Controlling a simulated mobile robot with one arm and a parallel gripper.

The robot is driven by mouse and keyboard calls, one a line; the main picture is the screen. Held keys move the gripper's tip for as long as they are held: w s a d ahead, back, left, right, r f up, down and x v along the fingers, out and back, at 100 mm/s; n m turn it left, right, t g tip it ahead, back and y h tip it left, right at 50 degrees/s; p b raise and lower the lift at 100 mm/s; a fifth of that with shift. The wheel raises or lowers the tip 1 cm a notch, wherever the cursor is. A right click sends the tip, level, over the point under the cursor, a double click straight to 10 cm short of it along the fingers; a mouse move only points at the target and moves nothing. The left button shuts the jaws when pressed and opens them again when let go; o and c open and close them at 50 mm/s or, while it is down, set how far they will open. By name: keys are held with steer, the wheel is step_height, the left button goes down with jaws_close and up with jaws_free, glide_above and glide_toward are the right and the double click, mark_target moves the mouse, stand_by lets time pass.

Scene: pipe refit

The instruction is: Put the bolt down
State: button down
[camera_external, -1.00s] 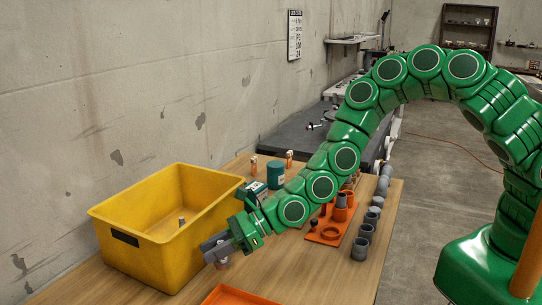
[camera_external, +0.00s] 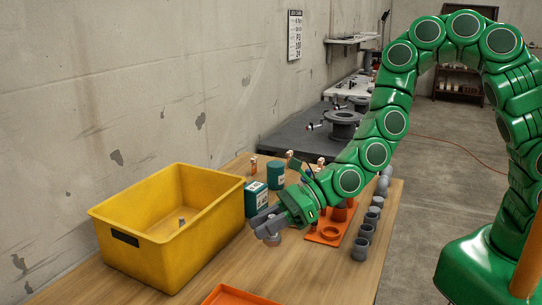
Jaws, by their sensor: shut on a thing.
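My gripper (camera_external: 266,226) is shut on a small grey and brownish piece, which I take for the bolt (camera_external: 272,241). The piece shows just below the jaws, partly hidden by them. It is over the wooden table (camera_external: 247,266), right of the yellow bin; I cannot tell whether it touches the table.
The yellow bin (camera_external: 127,222) stands at left with a small grey piece (camera_external: 182,221) inside. A teal can (camera_external: 276,175) and a teal box (camera_external: 252,200) stand behind my gripper. An orange fixture (camera_external: 322,238) and grey pipe pieces (camera_external: 360,249) are at right. An orange tray (camera_external: 232,296) lies in front.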

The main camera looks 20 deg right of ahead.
steer(key=shift+d+r, duration=0.1)
steer(key=shift+d, duration=0.1)
steer(key=w+d+r+m+t+h, duration=0.1)
steer(key=w+d+r+m+t, duration=0.15)
steer(key=w+d, duration=0.75)
steer(key=w+d+r+m+t+h, duration=0.1)
steer(key=w+d+r+m+t, duration=0.15)
steer(key=w+d, duration=0.7)
steer(key=w+d+r+m+t+h, duration=0.1)
steer(key=w+d+r+m+t, duration=0.2)
steer(key=w, duration=1.3)
steer(key=w+d+r+m+t+h, duration=0.1)
steer(key=w+d, duration=0.3)
steer(key=d, duration=0.8)
steer(key=w+d+r+m+t+h, duration=0.2)
steer(key=w+d+r+m+h, duration=0.1)
steer(key=d, duration=1)
steer(key=w+d+r+m+t+h, duration=0.1)
steer(key=w+d, duration=0.5)
steer(key=d, duration=0.7)
steer(key=shift+r+m+t+h, duration=0.4)
steer(key=shift+r+m+h, duration=0.35)
steer(key=shift+r, duration=0.65)
steer(key=shift+a, duration=0.1)
